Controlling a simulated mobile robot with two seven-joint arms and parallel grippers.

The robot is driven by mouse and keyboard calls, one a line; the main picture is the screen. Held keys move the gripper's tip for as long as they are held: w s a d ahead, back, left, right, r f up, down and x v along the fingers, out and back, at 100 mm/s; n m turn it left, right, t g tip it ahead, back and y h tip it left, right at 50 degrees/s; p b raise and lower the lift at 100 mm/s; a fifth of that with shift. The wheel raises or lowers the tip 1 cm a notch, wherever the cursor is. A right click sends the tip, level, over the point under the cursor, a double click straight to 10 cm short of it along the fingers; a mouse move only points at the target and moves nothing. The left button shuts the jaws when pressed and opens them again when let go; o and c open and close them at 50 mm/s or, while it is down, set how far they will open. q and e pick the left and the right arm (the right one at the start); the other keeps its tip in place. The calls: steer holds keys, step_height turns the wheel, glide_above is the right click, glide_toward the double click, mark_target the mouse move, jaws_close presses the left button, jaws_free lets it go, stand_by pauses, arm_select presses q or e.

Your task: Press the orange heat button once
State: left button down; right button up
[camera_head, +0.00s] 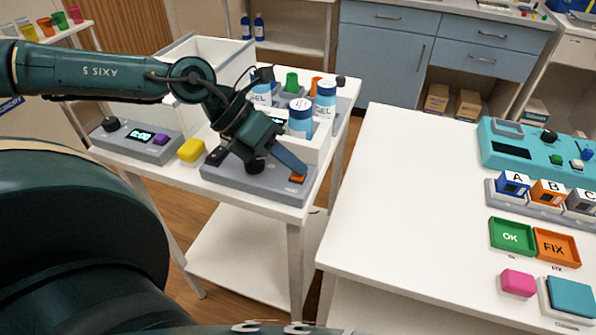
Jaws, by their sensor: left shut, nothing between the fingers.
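The orange heat button (298,179) is on the right end of a low grey device (243,186) on the left white table. My left gripper (294,171) reaches down over this device from the left, fingers shut and empty. Its fingertips are right at the orange button and cover part of it. Whether they touch it or hover just above, I cannot tell. A black knob (255,167) on the same device shows under the gripper. My right gripper is out of view.
A grey timer box (137,142) and a yellow block (191,150) lie left of the device. A white bin with bottles (301,118) stands close behind. A second white table (405,190) at right holds a teal panel (520,148) and coloured trays; its left part is clear.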

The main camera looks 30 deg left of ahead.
mark_target(291, 178)
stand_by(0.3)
arm_select(q)
steer(key=shift+r+p, duration=0.65)
steer(key=shift+r, duration=0.15)
step_height(291, 178, up, 5)
steer(key=p, duration=0.3)
steer(key=shift+p, duration=0.3)
stand_by(0.4)
